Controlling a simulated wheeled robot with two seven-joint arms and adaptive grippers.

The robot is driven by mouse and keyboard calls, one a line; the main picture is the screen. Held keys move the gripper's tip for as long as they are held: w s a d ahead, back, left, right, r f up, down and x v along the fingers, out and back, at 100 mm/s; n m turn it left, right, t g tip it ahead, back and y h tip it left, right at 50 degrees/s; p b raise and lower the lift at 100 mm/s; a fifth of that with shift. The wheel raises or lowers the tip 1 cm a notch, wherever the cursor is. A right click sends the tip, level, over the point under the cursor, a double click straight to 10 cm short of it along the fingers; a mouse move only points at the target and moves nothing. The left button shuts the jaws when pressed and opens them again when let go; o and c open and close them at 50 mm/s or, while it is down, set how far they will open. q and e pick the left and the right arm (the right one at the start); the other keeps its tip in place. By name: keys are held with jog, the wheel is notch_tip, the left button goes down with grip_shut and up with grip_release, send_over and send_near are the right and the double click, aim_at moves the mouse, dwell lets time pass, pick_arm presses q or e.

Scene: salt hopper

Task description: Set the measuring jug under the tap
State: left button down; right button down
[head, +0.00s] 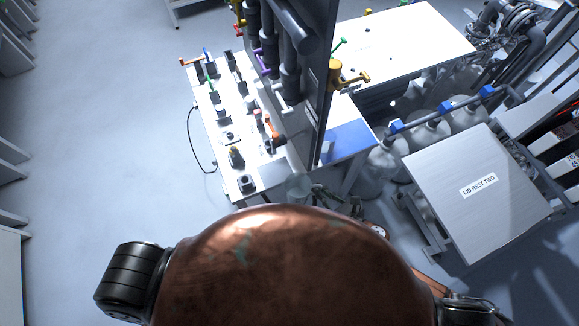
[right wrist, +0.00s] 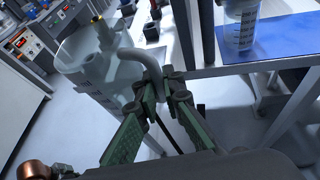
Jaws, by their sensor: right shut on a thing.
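The measuring jug (right wrist: 85,58) is a pale translucent vessel at the upper left of the right wrist view. Its curved grey handle (right wrist: 143,60) runs between the green fingers of my right gripper (right wrist: 162,88), which is shut on it. In the head view the jug (head: 298,187) is small and partly hidden behind my copper body, with my right gripper (head: 325,192) beside it. The jug is in front of the table, apart from the blue mat (head: 348,140). A gold tap (head: 346,76) sticks out from the tall dark panel. My left gripper is out of view.
A clear graduated vessel (right wrist: 242,25) stands on the blue mat. The white table (head: 218,122) at the left carries several coloured-handled fittings. Large pale bottles (head: 375,172) and the "LID REST TWO" stand (head: 470,215) are at the right. The floor at the left is clear.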

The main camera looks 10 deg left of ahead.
jog(key=shift+w+a+r+p+x, duration=0.15)
jog(key=shift+r+x, duration=0.2)
jog(key=shift+x, duration=2)
jog(key=shift+w+a+r+p+x, duration=0.1)
jog(key=shift+r+p+x, duration=0.15)
jog(key=shift+x, duration=2.15)
jog(key=shift+a+r+p+x, duration=0.1)
jog(key=shift+r+x, duration=0.3)
jog(key=shift+x, duration=1.95)
jog(key=shift+f, duration=0.25)
jog(key=c, duration=2.1)
grip_release()
jog(key=shift+r, duration=0.15)
